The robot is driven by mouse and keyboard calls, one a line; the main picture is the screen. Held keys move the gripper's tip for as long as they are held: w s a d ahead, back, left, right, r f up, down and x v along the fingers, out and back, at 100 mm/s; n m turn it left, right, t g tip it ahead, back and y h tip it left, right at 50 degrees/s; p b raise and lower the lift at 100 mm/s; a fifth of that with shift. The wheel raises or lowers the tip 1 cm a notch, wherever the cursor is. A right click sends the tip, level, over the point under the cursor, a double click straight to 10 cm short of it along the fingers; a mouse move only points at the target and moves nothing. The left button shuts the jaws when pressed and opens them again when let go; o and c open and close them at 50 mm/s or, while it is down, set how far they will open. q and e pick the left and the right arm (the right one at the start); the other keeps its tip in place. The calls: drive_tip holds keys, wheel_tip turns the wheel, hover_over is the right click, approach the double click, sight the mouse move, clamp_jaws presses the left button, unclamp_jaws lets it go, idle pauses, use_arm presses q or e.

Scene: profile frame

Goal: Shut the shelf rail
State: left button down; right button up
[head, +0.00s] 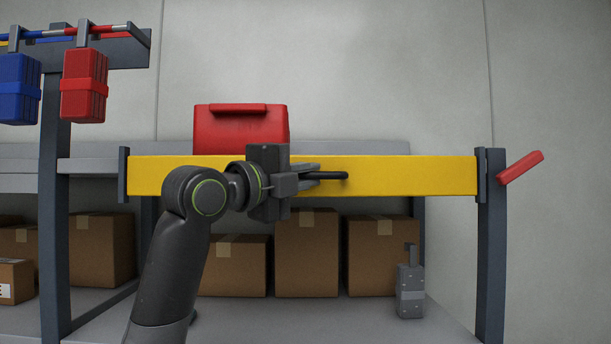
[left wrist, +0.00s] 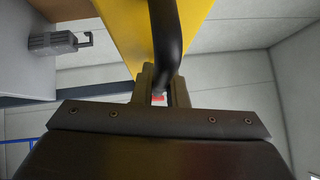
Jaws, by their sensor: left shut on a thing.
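The yellow shelf rail (head: 410,175) lies level across the shelf front, between a dark bracket (head: 123,175) at the left and the right post (head: 490,245). A red lever (head: 520,167) sticks out up and right from that post. My left gripper (head: 312,178) is at the middle of the rail, shut on its black handle (head: 335,175). In the left wrist view the black handle (left wrist: 166,35) runs down between the fingers (left wrist: 163,88), with the yellow rail (left wrist: 120,30) behind it. My right gripper is not in view.
A red case (head: 240,130) stands on the shelf behind the rail. Cardboard boxes (head: 306,255) and a grey padlock-like block (head: 410,290) stand on the lower shelf. Blue (head: 18,90) and red (head: 84,85) blocks hang at the upper left. The wall side at right is clear.

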use_arm(q)
wheel_tip(320, 180, up, 8)
drive_tip(key=p, duration=0.4)
drive_tip(key=shift+f+p, duration=0.25)
drive_tip(key=shift+p, duration=0.1)
drive_tip(key=shift+f, duration=0.3)
drive_tip(key=c, duration=1.5)
unclamp_jaws()
drive_tip(key=shift+b, duration=0.3)
drive_tip(key=shift+o, duration=0.2)
drive_tip(key=shift+f, duration=0.1)
drive_tip(key=shift+s+a+f+b, duration=0.15)
drive_tip(key=shift+s+a+b, duration=0.15)
drive_tip(key=shift+a+b, duration=0.1)
drive_tip(key=b+v, duration=0.6)
drive_tip(key=v, duration=1)
drive_tip(key=shift+s+b, duration=0.2)
drive_tip(key=shift+b, duration=0.1)
